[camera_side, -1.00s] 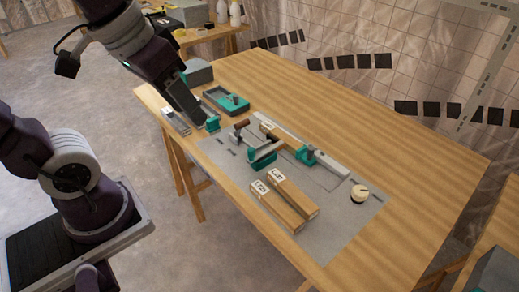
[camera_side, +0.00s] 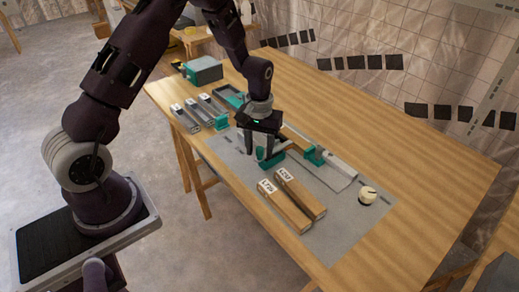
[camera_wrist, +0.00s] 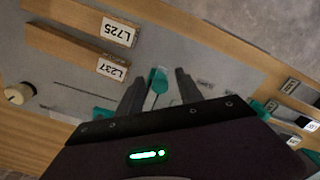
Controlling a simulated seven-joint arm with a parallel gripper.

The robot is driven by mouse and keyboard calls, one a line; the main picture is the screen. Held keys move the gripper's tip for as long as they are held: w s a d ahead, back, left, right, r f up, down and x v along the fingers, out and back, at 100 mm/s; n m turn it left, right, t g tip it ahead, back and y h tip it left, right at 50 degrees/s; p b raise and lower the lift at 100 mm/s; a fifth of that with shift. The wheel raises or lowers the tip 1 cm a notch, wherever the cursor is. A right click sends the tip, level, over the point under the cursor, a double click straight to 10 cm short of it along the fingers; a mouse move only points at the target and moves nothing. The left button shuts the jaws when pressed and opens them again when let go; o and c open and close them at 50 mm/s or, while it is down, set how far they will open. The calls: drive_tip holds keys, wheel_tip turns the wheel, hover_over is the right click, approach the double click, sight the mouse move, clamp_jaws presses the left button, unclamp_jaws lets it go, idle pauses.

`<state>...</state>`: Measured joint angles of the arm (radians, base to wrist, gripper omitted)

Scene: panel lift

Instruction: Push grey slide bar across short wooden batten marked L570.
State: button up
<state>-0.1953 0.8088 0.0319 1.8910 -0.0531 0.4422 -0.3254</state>
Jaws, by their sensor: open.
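My gripper (camera_side: 258,158) is open and points down over the grey mat, at the teal-ended fixture in the side view. In the wrist view its two dark fingers (camera_wrist: 160,80) stand on either side of a teal piece (camera_wrist: 159,77); contact is unclear. A wooden batten (camera_side: 297,141) lies in the fixture, partly hidden by my gripper, and its mark cannot be read. A long grey bar (camera_side: 334,163) lies along its far side; I cannot tell whether this is the slide bar. A teal block (camera_side: 314,156) sits at the batten's near end.
Two loose battens, L725 (camera_wrist: 75,22) and L237 (camera_wrist: 70,51), lie on the mat (camera_side: 338,222). A cream round knob (camera_side: 367,195) stands at right. Several labelled grey bars (camera_side: 186,119) and a teal-edged tray (camera_side: 228,96) are at left. The table's right side is clear.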

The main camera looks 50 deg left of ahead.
drive_tip(key=shift+f, duration=0.25)
clamp_jaws()
drive_tip(key=shift+r, duration=0.1)
idle(1.2)
